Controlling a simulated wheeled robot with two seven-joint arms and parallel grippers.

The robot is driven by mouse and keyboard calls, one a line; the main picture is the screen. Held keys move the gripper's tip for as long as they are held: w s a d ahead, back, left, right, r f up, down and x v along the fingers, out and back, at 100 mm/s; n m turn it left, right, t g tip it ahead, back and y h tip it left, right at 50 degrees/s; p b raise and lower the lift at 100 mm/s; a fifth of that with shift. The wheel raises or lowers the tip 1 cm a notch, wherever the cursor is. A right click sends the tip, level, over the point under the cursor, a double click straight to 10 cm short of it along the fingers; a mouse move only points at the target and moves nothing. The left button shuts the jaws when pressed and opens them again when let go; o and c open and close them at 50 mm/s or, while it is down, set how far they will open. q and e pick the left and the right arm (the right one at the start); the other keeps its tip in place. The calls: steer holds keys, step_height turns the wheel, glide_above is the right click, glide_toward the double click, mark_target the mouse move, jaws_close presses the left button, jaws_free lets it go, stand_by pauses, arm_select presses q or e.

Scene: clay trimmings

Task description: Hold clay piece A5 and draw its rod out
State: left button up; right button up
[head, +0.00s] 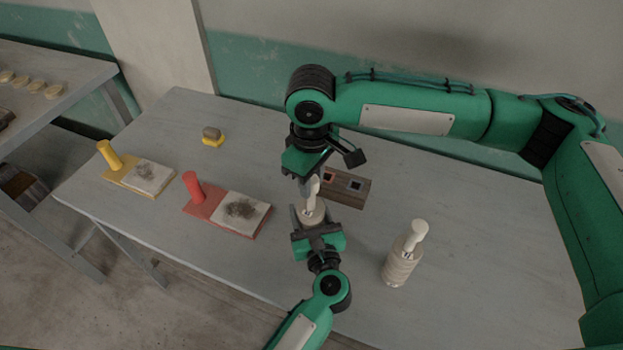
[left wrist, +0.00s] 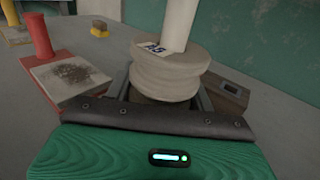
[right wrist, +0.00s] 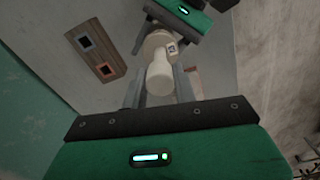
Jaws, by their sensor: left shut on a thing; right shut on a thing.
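Clay piece A5 (head: 313,216) is a pale ribbed cylinder near the table's middle; its label (left wrist: 154,47) reads A5 in the left wrist view. My left gripper (head: 316,228) is shut on the clay piece (left wrist: 168,72) from the near side. A white rod (head: 313,188) stands up out of its top, and its lower end is hidden in the clay. My right gripper (head: 313,178) comes from above and is shut on the rod (right wrist: 159,76). The right wrist view shows the rod between both fingers, with the clay (right wrist: 155,46) beyond.
A brown block (head: 346,189) with red-edged and blue-edged square holes lies just behind. A second ribbed clay piece (head: 400,268) with a white rod stands at right. A red board (head: 200,207) and a yellow board (head: 128,180), each with a post and dusty pad, lie left.

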steer(key=shift+r, duration=0.7)
stand_by(0.5)
steer(key=shift+r, duration=2.3)
arm_select(q)
steer(key=o, duration=1.5)
steer(key=v, duration=1.2)
steer(key=shift+f, duration=0.1)
